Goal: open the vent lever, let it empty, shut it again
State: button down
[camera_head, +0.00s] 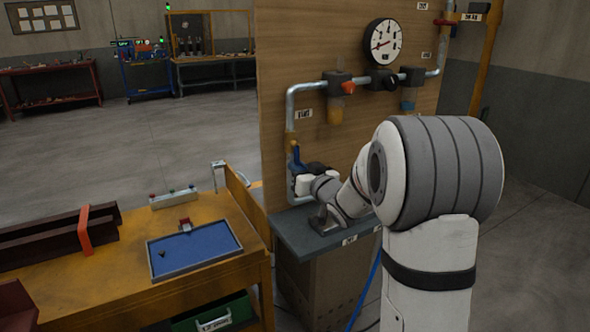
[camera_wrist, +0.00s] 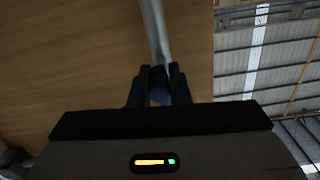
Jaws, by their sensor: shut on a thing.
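A blue lever (camera_head: 296,158) sits on the lower part of the grey pipe at the left edge of the wooden panel. It points up, close along the pipe. My gripper (camera_head: 301,176) is at this lever, partly hidden by its own wrist. In the wrist view, my gripper's two dark fingers (camera_wrist: 159,88) are closed on the blue lever (camera_wrist: 160,97), with the pipe (camera_wrist: 154,30) running away beyond it. A round white gauge (camera_head: 383,42) with a red needle is higher on the panel. The lever's pivot is hidden.
A grey shelf (camera_head: 290,232) juts out below the lever. Bowls with amber (camera_head: 336,109) and blue (camera_head: 408,98) contents hang from the upper pipe, with a red handle (camera_head: 348,90) between them. A wooden bench (camera_head: 120,285) with a blue tray (camera_head: 152,264) stands left.

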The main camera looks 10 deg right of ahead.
jog(key=shift+a+m, duration=0.2)
jog(key=shift+m, duration=0.4)
jog(key=c, duration=1.4)
grip_release()
jog(key=shift+s, duration=0.1)
jog(key=shift+o, duration=0.2)
jog(key=shift+s, duration=0.1)
jog(key=v, duration=0.7)
jog(key=shift+s, duration=0.25)
